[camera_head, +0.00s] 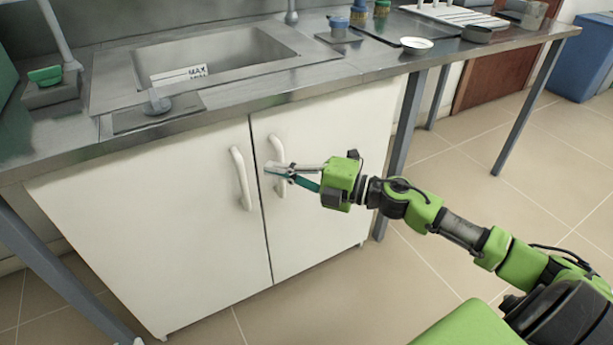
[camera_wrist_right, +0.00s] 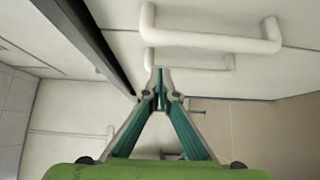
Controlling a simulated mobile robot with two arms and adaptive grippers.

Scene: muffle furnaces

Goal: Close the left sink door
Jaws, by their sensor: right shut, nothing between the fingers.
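The left sink door (camera_head: 150,230) is a white cabinet panel under the sink, with a white vertical bar handle (camera_head: 240,178) near its right edge. It looks nearly flush with the right sink door (camera_head: 335,190); a thin dark line runs between them. My right gripper (camera_head: 268,170) is shut and empty, with its fingertips at the right door's handle (camera_head: 276,158). Contact with that handle cannot be told. In the right wrist view, the closed fingertips (camera_wrist_right: 161,75) are beside two white handles, a larger one (camera_wrist_right: 210,38) and a smaller one (camera_wrist_right: 190,66). My left gripper is not in view.
Above the doors is a metal counter (camera_head: 330,75) with a sink basin (camera_head: 215,55). A small dish (camera_head: 416,44) and several small items stand on it. A grey table leg (camera_head: 400,140) is right of the cabinet. The tiled floor (camera_head: 480,180) in front is clear.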

